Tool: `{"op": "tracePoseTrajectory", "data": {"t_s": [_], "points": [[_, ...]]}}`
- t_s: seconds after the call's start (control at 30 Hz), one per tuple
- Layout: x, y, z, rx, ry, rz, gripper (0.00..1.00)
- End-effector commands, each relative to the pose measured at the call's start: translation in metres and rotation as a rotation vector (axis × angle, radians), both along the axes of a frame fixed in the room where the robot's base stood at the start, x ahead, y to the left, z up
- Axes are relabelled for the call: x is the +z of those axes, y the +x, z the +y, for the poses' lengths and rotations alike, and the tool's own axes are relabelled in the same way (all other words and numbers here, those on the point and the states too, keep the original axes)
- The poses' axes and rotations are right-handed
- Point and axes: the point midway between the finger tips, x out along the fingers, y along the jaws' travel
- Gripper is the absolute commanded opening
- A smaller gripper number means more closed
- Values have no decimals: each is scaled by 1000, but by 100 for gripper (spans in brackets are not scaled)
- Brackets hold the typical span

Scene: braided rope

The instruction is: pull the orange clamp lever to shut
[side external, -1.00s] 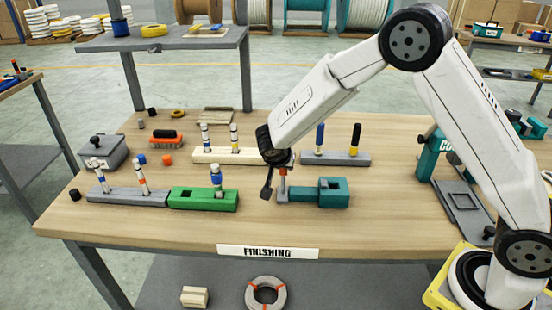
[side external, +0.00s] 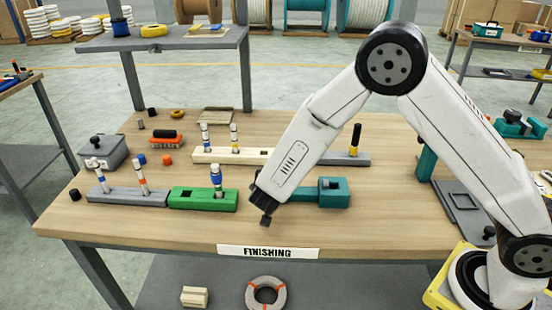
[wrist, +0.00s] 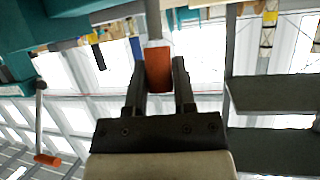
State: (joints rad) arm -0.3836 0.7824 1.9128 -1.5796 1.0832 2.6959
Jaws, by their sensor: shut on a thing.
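The teal clamp (side external: 334,192) sits on the bench right of the middle, partly covered by my arm in the side view. Teal bodywork also fills the upper left of the wrist view (wrist: 60,30). My gripper (side external: 266,214) is low over the bench, just left of the clamp and towards the front edge. In the wrist view, the orange lever grip (wrist: 159,68) lies between my fingers, which are shut on it. Its metal shaft runs up out of the picture. In the side view the lever is hidden by my gripper and forearm.
A green block (side external: 203,200) with a banded peg stands close left of my gripper. A cream block (side external: 228,156) with pegs and a grey block (side external: 345,159) lie behind. A second lever with an orange end (wrist: 47,160) hangs in the wrist view. The bench front is clear.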

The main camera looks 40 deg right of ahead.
Motion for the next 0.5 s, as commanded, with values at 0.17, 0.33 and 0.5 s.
{"op": "tracePoseTrajectory", "data": {"t_s": [0.17, 0.33, 0.5], "points": [[0, -1, 3, 1, -23, -26, 0], [0, -2, 3, 1, -27, -32, 0], [0, -2, 3, 0, -27, -31, 0]]}}
